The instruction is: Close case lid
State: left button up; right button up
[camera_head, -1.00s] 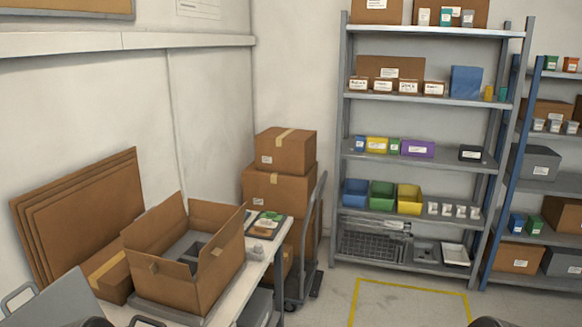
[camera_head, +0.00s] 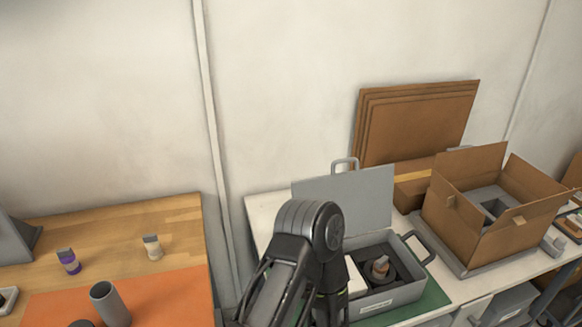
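The grey case (camera_head: 384,300) stands on a green mat on the white table, right of the picture's middle. Its grey lid (camera_head: 352,200) is raised, standing up at the back with a handle on its top edge. Inside the case are dark foam and a round part with a copper-brown top (camera_head: 380,267). A dark link of my arm rises in front of the case's left side and hides part of it and of the lid. I cannot make out the fingertips of either gripper.
An open cardboard box (camera_head: 478,222) stands right of the case, and flat cardboard sheets (camera_head: 415,125) lean on the wall behind. At left, a wooden bench holds an orange mat (camera_head: 165,297), a grey cylinder (camera_head: 110,304) and two small bottles.

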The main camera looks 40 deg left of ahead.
aim_at(365, 196)
jog(key=l+u, duration=0.1)
jog(key=u, duration=1.15)
